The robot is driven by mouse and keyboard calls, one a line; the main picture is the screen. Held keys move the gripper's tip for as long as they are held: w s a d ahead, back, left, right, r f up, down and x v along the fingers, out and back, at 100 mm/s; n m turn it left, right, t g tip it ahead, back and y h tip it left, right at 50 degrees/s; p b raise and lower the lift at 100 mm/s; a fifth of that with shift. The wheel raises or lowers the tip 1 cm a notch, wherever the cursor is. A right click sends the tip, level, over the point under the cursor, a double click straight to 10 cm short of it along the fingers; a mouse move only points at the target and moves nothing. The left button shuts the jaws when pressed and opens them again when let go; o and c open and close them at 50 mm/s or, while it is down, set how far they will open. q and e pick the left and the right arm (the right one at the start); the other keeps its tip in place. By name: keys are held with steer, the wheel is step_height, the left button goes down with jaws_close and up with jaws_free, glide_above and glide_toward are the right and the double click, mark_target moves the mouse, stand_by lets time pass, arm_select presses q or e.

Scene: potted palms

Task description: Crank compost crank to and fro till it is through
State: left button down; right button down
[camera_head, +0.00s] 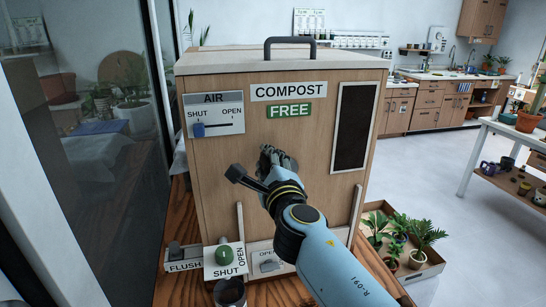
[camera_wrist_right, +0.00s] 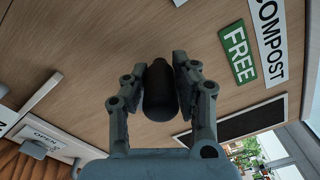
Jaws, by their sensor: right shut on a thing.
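The compost box (camera_head: 225,165) is a wooden cabinet with a COMPOST sign and a green FREE label (camera_head: 289,111). The crank (camera_head: 243,177) is a dark arm on its front face, pointing up-left. My right gripper (camera_head: 270,158) is at the crank, in front of the box. In the right wrist view, my right gripper (camera_wrist_right: 164,70) is shut on the black crank handle (camera_wrist_right: 160,95), with a finger on each side. My gripper hides part of the crank. My left gripper is not in view.
A blue AIR slider (camera_head: 199,130) stands at SHUT. A tray (camera_head: 428,267) of potted plants is on the floor at right. Glass (camera_head: 85,180) stands at left.

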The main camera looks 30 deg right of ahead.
steer(key=shift+a+f+n, duration=0.3)
steer(key=shift+f+n, duration=0.4)
steer(key=c, duration=1.3)
jaws_free()
steer(key=shift+c, duration=0.2)
steer(key=o, duration=0.3)
steer(key=shift+s+d+r, duration=0.15)
steer(key=shift+o, duration=0.2)
steer(key=shift+r, duration=0.1)
